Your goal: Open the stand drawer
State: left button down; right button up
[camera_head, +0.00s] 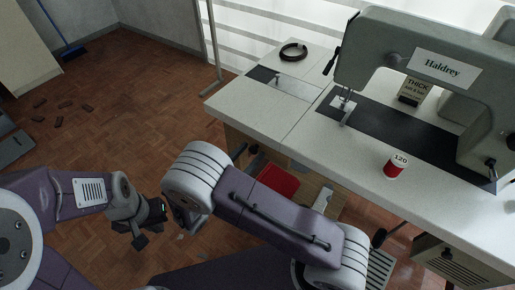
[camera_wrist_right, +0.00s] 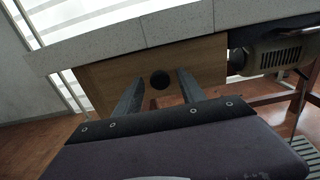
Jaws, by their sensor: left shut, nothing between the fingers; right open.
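The stand drawer has a plain wooden front (camera_wrist_right: 208,62) under the pale tabletop in the right wrist view. Its round dark knob (camera_wrist_right: 159,80) sits near the middle of that front, and the drawer looks closed. My right gripper (camera_wrist_right: 160,77) is open, with one finger on each side of the knob in the picture. I cannot tell whether the fingers touch it. In the head view my purple right arm hides most of the drawer front and the right gripper. My left gripper (camera_head: 140,240) is shut and empty over the floor at lower left, well away from the drawer.
The sewing machine (camera_head: 420,65), a red-and-white spool (camera_head: 396,166), a thick-thread box (camera_head: 413,91) and a dark ring (camera_head: 293,52) are on the tabletop (camera_head: 255,105). A red bin (camera_head: 277,182) is below. A motor (camera_wrist_right: 275,55) hangs right of the drawer.

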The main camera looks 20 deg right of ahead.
jog(key=shift+s+a+r, duration=0.15)
jog(key=shift+a, duration=0.05)
grip_shut()
dwell(1.2)
